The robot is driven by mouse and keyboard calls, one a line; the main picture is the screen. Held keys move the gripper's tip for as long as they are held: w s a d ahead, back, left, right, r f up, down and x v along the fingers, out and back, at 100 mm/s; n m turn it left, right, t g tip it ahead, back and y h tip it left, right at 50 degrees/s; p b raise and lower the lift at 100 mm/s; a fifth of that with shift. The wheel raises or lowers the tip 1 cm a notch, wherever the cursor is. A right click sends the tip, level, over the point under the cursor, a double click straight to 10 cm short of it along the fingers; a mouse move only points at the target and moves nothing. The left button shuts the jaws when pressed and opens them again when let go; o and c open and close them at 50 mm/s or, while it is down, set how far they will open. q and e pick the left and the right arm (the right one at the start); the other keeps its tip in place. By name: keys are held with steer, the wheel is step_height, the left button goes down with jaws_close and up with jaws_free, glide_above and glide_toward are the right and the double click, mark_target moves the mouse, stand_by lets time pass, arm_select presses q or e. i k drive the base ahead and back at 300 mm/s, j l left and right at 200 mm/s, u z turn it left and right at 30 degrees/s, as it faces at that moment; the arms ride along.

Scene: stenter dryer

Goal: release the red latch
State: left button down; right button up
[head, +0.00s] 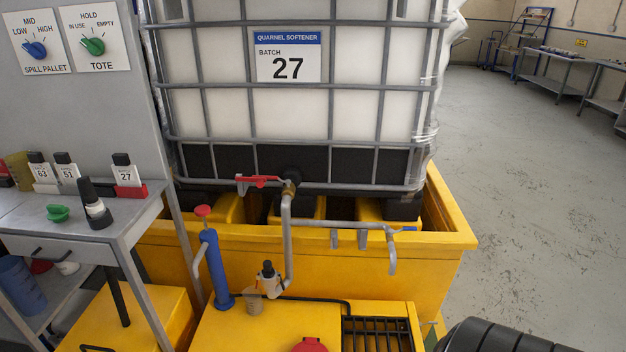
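A red lever (263,181) sits on the outlet valve at the front of the white caged tote (289,111), low on its black band. It lies roughly level, pointing left from the dark valve body (291,175). A small red piece shows near its left end; I cannot tell whether this is a separate latch. A grey pipe (286,235) runs down from the valve, with a branch going right to a downturned spout (392,255). Neither of my grippers shows in the head view.
The tote stands in a yellow spill pallet (420,262). In front stand a blue hand pump (215,270) with a red knob, a small bottle (269,280) and a red cap (310,345). A grey bench (75,225) with labelled bottles is left. Open floor (530,190) is right.

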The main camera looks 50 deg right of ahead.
mark_target(260, 181)
steer(key=i+z, duration=0.2)
steer(key=z, duration=0.25)
steer(key=i+z, duration=0.25)
steer(key=z, duration=0.15)
steer(key=i+z, duration=0.2)
steer(key=z, duration=0.25)
steer(key=i+j+z, duration=0.15)
steer(key=z, duration=0.25)
